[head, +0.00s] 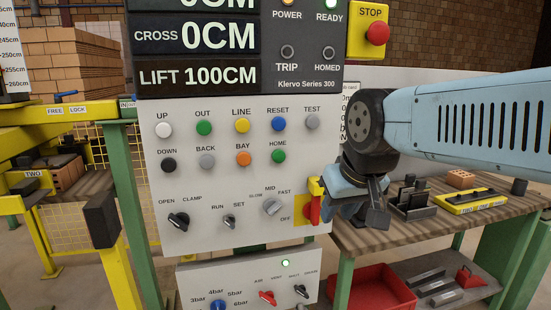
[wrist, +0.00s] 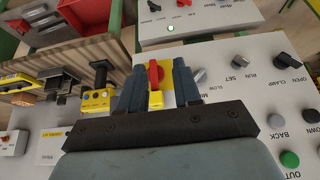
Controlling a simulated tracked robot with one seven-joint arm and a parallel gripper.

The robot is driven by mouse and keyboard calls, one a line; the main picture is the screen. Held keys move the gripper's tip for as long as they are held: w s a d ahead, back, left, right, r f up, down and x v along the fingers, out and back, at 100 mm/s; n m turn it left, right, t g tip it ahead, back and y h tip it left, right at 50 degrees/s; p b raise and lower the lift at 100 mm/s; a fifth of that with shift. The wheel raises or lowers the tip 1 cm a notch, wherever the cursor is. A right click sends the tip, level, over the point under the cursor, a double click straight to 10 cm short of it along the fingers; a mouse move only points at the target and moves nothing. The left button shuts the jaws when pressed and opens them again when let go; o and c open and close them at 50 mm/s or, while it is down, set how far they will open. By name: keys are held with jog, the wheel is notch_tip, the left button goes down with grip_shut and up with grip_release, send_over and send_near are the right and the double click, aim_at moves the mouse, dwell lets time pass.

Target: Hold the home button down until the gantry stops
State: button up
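The green home button (head: 278,156) is on the grey control panel (head: 240,215), at the right end of the second button row. Nothing covers it in the head view; I cannot see it in the wrist view. My gripper (head: 348,205) is at the panel's lower right edge, below and right of that button. In the wrist view its two fingers (wrist: 159,88) are apart, with the red rotary handle (wrist: 154,75) showing between them; I cannot tell whether they touch it. The display reads cross 0CM and lift 100CM. The ready lamp (head: 330,4) is green; the homed lamp (head: 328,53) is dark.
A red stop button (head: 377,33) on a yellow box is at the upper right. Other buttons and knobs surround the home button. A wooden bench (head: 465,215) with tools stands right of the panel. Yellow gantry rails (head: 62,115) and stacked bricks (head: 70,60) are at left.

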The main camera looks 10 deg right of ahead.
grip_shut()
jog(key=shift+s, duration=0.1)
dwell(1.3)
